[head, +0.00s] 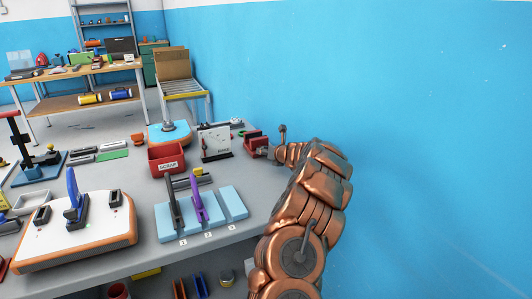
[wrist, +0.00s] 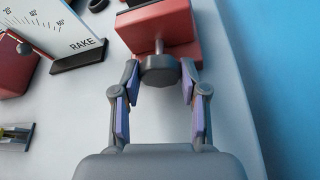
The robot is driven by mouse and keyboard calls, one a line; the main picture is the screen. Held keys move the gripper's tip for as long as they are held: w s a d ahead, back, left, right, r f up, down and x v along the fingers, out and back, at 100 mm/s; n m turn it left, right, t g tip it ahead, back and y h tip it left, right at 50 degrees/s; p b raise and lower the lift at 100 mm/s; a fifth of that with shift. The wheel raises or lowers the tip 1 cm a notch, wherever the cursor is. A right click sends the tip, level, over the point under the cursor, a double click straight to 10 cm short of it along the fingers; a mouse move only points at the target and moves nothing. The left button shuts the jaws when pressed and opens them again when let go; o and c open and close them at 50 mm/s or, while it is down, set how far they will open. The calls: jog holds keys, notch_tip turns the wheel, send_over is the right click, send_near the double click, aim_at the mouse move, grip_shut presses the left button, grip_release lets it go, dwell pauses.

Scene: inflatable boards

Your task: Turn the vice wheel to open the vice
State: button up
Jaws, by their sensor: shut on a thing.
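The red vice (head: 254,142) stands near the right edge of the bench in the head view. In the wrist view the red vice (wrist: 165,30) is at the top centre, with a short metal shaft coming towards me. The dark grey vice wheel (wrist: 160,71) sits on the end of that shaft. My gripper (wrist: 160,82) has one finger on each side of the wheel, shut on it at the fingertips. In the head view my gripper (head: 272,152) reaches the vice from the right; its fingers and the wheel are small and partly hidden there.
The RAKE gauge board (head: 215,142) stands just left of the vice; it also shows in the wrist view (wrist: 45,35). A red scrap bin (head: 166,157) is further left. The blue wall (head: 400,90) rises close on the right. Blue slotted blocks (head: 233,203) lie in front.

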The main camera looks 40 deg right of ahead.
jog(key=shift+c, duration=0.6)
jog(key=shift+w+a+n+h, duration=0.1)
jog(key=shift+a+n+h, duration=0.05)
jog(key=shift+n+h, duration=0.2)
jog(key=shift+n+g+h+b, duration=0.3)
jog(key=shift+n+h+b, duration=0.15)
jog(key=shift+n+b, duration=0.4)
jog(key=o, duration=1.1)
jog(key=shift+v, duration=6.05)
